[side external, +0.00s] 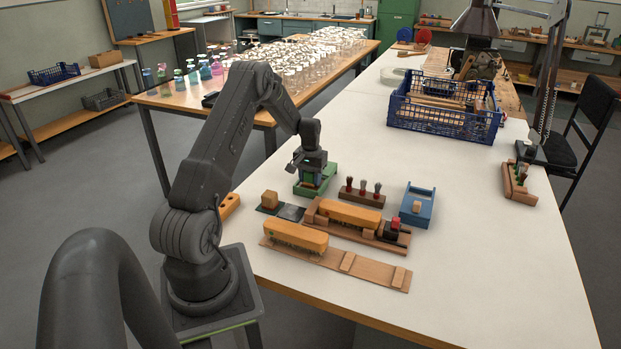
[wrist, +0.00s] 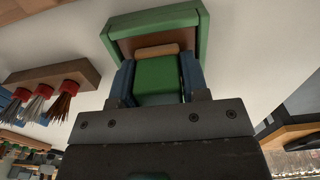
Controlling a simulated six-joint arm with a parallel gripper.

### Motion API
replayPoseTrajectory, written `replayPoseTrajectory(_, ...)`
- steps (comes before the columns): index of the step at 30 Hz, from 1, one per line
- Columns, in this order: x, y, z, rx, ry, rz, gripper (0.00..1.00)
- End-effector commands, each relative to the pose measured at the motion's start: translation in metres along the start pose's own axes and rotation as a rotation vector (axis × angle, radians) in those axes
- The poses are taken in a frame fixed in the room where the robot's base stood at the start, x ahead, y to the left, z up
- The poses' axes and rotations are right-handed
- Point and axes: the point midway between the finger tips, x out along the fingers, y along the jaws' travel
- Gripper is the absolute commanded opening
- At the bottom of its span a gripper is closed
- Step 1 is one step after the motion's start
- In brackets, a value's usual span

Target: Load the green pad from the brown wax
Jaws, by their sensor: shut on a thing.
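My gripper (side external: 309,172) points down over the green-rimmed tray (side external: 329,172) on the white table. In the wrist view, its blue fingers are shut on the green pad (wrist: 158,76), one on each side. A tan strip (wrist: 157,51) lies across the pad's far end. Beyond it is the tray's green rim (wrist: 157,20) around a brown inside, the brown wax (wrist: 157,38). The gripper and pad hide part of the tray. I cannot tell whether the pad touches the wax.
A blue tray (side external: 418,206), two orange-yellow blocks (side external: 348,216) (side external: 296,235) on wooden boards, and a small block on a dark pad (side external: 269,198) lie nearby.

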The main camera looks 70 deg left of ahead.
Motion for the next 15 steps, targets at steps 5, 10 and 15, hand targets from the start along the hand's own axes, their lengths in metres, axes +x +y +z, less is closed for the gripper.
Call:
replayPoseTrajectory(5,-0.016,0.0,-0.001,0.0,0.003,0.0,0.23)
replayPoseTrajectory(10,-0.029,0.0,-0.001,0.0,0.003,0.0,0.23)
replayPoseTrajectory(15,-0.042,0.0,-0.001,0.0,0.004,0.0,0.23)
